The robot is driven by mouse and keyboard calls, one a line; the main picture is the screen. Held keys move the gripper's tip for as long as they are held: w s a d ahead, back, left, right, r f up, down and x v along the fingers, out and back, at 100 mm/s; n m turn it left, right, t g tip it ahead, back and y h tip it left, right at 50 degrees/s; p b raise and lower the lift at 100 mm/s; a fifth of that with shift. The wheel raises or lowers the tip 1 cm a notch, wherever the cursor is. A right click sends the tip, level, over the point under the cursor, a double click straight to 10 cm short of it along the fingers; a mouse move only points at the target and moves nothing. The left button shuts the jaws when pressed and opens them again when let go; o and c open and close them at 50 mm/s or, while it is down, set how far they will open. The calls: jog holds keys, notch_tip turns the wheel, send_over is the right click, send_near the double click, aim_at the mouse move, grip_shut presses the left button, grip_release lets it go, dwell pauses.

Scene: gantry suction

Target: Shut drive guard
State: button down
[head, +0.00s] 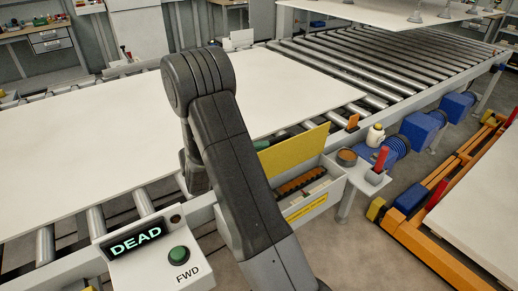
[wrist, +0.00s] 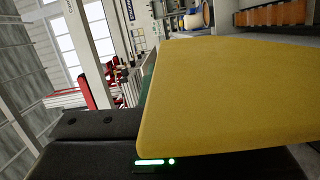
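The yellow drive guard (head: 293,149) stands raised and open above a pale box (head: 310,200) on the conveyor's side. An orange-brown chain (head: 300,181) shows inside the box. In the wrist view a broad yellow panel (wrist: 225,95), which looks like the guard, fills the right and middle, very close to the camera. The dark body of my gripper (wrist: 100,142) lies along the bottom of that view, partly covered by the yellow panel. Its fingertips are not clear, and I cannot tell whether it touches the guard. In the head view my arm hides my gripper.
A panel (head: 145,247) reading DEAD, with a green FWD button (head: 179,254), stands at the front. A big white sheet (head: 290,85) lies on the rollers. A small shelf (head: 362,180) right of the box holds a tin (head: 347,158) and a white bottle (head: 375,136).

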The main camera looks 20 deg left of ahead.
aim_at(269, 159)
jog(key=shift+s+d+f+b, duration=0.1)
jog(key=shift+b, duration=0.2)
jog(key=s+d+m+b, duration=0.1)
jog(key=b, duration=0.2)
jog(key=d+m+b, duration=0.1)
jog(key=b, duration=0.2)
jog(key=s+d+f+m+y+b, duration=0.1)
jog(key=b, duration=0.2)
jog(key=shift+s+d+f, duration=0.1)
jog(key=shift+s+d, duration=0.15)
jog(key=shift+s, duration=0.05)
jog(key=s+d+f+m+y+b, duration=0.2)
jog(key=s+d+f+m+b, duration=0.3)
jog(key=b, duration=1.7)
jog(key=shift+s+d+f+m, duration=0.2)
jog(key=shift+d+f+m, duration=0.3)
jog(key=shift+d+m, duration=0.45)
jog(key=shift+b, duration=0.35)
